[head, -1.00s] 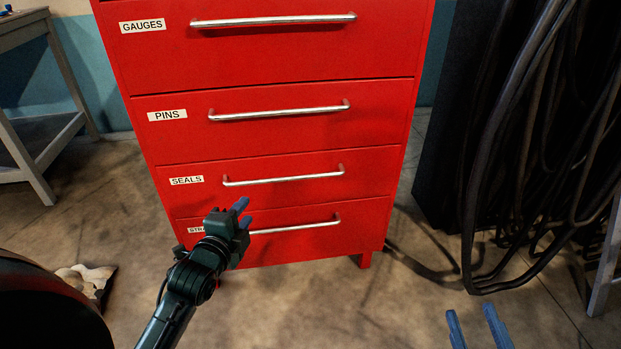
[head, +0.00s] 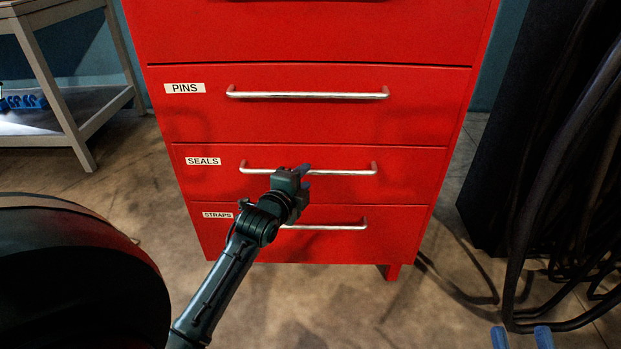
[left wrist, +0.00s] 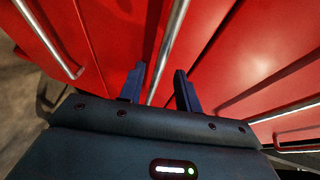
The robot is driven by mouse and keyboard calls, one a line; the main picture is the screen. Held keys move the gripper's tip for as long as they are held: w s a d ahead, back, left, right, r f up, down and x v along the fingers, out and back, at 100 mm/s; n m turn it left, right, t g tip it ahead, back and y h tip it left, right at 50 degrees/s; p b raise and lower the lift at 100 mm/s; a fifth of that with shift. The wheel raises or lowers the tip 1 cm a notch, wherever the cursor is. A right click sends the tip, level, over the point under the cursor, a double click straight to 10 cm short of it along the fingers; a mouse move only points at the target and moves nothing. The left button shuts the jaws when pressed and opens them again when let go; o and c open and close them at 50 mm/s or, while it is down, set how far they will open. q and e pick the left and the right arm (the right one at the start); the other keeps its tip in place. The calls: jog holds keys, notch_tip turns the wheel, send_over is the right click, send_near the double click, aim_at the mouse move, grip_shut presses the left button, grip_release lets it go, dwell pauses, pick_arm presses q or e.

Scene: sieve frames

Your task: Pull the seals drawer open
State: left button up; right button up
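My left gripper (head: 307,176) is at the middle of this handle. In the left wrist view my left gripper (left wrist: 160,78) has its two dark fingers apart, with a silver bar (left wrist: 168,45) running between them. I cannot tell whether the fingers touch the bar. My right gripper (head: 522,337) shows only its two blue fingers, apart and empty, at the bottom right.
The pins drawer (head: 420,115) is above and the straps drawer (head: 385,228) below, each with a bar handle. Dark hanging hoses (head: 560,190) stand to the right. A grey table (head: 62,115) is at the far left. The floor before the cabinet is bare.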

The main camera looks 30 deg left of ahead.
aim_at(309, 173)
pick_arm(q)
jog(key=shift+b+x, duration=0.55)
jog(key=shift+x, duration=1.6)
grip_shut()
